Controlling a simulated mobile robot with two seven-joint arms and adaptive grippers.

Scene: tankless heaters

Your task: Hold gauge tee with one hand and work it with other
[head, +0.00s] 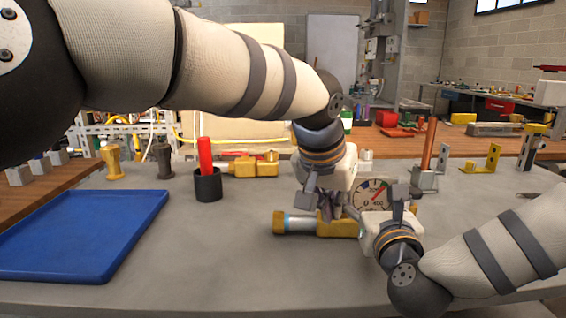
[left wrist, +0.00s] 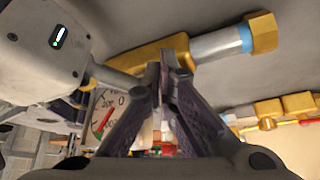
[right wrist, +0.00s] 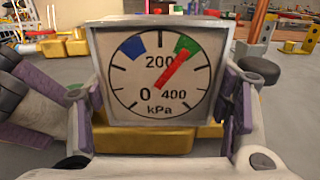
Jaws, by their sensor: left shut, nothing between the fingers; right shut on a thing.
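The gauge tee (head: 338,226) is a brass body lying along the grey bench, with a silver pipe, blue band and brass end (head: 279,222) on its left. Its square white dial (head: 372,194) stands upright at its right. In the right wrist view the dial (right wrist: 160,75) has a red needle in the green mark, between 200 and 400 kPa. My right gripper (head: 385,207) is shut on the gauge tee, one finger on each side of the dial. My left gripper (head: 327,207) is shut and empty just left of the dial. Its fingertips (left wrist: 165,75) overlap the brass body; contact is unclear.
A blue tray (head: 85,235) lies at the left. A black cup (head: 208,185) with a red stick and another brass fitting (head: 255,166) stand behind. A block with a copper rod (head: 425,178) and yellow brackets (head: 487,160) stand at the right. The front middle bench is clear.

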